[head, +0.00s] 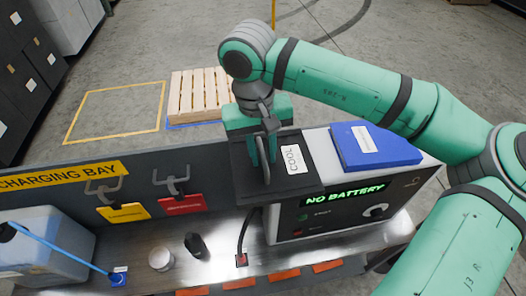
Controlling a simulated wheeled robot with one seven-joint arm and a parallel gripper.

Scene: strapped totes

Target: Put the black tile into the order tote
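No order tote shows in the head view, and nothing I can surely call a black tile. A small dark upright object (195,245) stands on the bench; its kind is unclear. My gripper (264,160) points down at a black block (310,183) with a white label reading COOL. Its green fingers are over the block's left part, at a dark curved handle or loop. I cannot tell whether they are closed on it.
The block adjoins a charger box (335,212) reading NO BATTERY, with a blue folder (375,146) on top. A bench (215,270) holds a bluish container (45,245) and a small white jar (161,259). Yellow and red tags (182,204) hang behind. A pallet (198,95) lies beyond.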

